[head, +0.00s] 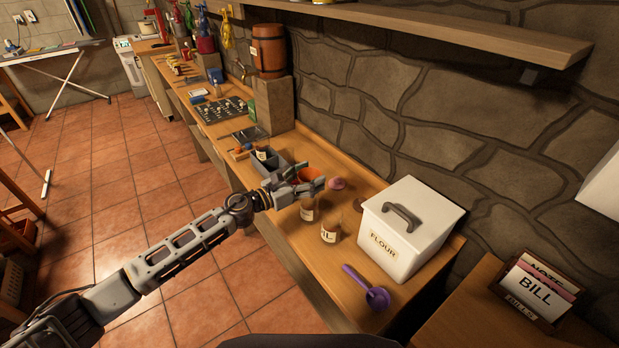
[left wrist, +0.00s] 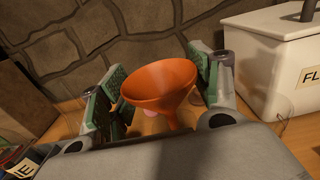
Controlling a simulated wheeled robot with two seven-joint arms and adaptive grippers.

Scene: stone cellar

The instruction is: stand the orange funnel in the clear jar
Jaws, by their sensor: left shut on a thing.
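My left gripper (head: 308,184) is shut on the orange funnel (head: 309,174) above the wooden bench. A faint clear glass outline (left wrist: 277,122) shows right of the gripper in the left wrist view, probably the clear jar. I cannot pick it out surely in the head view. My right gripper is not in view.
Two labelled jars with brown contents, one (head: 308,211) nearer the gripper and one (head: 330,232), stand close by. A pink object (head: 337,184) lies behind. A white flour bin (head: 408,228) and purple scoop (head: 371,292) are to the right. A grey divided box (head: 270,163) stands left.

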